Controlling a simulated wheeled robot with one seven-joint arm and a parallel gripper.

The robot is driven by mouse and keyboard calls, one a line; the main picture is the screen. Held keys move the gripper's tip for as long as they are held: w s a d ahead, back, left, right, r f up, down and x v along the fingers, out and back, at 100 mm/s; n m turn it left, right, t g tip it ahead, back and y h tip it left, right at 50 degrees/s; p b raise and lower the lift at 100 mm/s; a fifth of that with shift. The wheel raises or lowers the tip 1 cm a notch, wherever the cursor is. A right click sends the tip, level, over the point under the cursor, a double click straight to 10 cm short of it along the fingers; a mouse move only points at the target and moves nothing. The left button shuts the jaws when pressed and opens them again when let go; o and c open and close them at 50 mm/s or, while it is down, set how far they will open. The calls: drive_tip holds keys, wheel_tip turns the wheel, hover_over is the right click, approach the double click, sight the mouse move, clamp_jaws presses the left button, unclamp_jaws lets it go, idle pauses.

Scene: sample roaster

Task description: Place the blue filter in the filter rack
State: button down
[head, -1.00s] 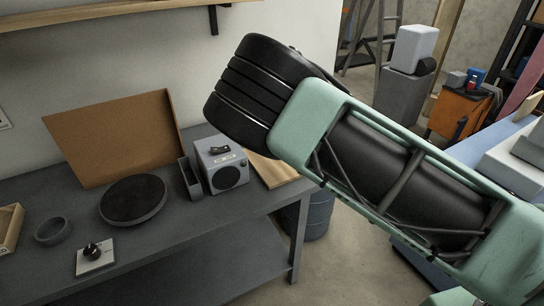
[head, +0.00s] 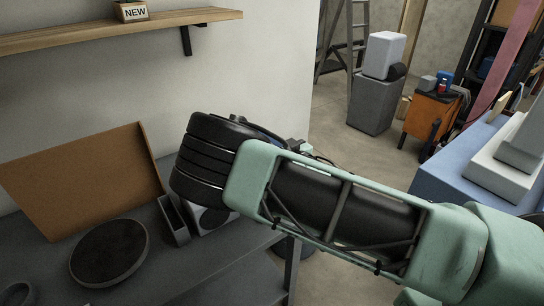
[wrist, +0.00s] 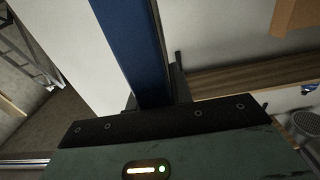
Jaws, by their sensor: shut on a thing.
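A long dark blue piece (wrist: 135,45), which looks like the blue filter, rises from between the jaws of my gripper (wrist: 153,100) in the wrist view. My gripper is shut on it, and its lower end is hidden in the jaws. In the head view my arm hides most of the gripper, and I cannot make out the filter there. A narrow grey open-topped box (head: 173,221) stands on the dark bench, below and left of my wrist. I cannot tell whether it is the filter rack.
A grey speaker-like box (head: 210,221) is partly behind my arm. A round dark plate (head: 109,252) and a leaning brown board (head: 82,180) are on the bench (head: 225,273). A wooden shelf (head: 95,31) hangs above. A blue table (head: 448,167) stands right; floor lies between.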

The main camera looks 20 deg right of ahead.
drive_tip(key=shift+f+p, duration=0.5)
drive_tip(key=shift+f, duration=1.8)
drive_tip(key=c, duration=1.3)
unclamp_jaws()
drive_tip(key=shift+f, duration=0.1)
drive_tip(key=shift+o, duration=0.2)
drive_tip(key=shift+s, duration=0.1)
